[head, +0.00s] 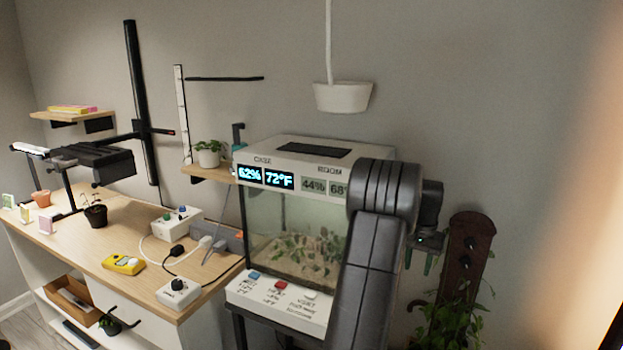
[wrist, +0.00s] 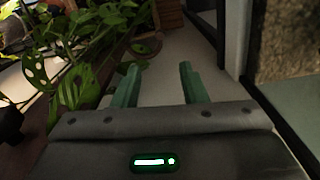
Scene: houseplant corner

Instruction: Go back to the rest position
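My gripper (head: 418,262) hangs at the right of the glass case in the head view, its green fingers pointing down. My arm crosses in front of the case's right side and hides part of it. In the wrist view my gripper (wrist: 158,78) shows two green fingers spread apart with nothing between them. The glass case (head: 290,232) has a lit display reading 62% and 72°F. In the wrist view, a glass pane in a dark frame, likely the case (wrist: 285,110), is close on the right.
A climbing plant (head: 455,322) with a dark brown board (head: 468,245) stands right of my gripper. Leaves (wrist: 85,75) fill the wrist view's left. A white hanging pot (head: 343,97) is above the case. A wooden bench (head: 90,250) with instruments stands left. The wall at upper right is bare.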

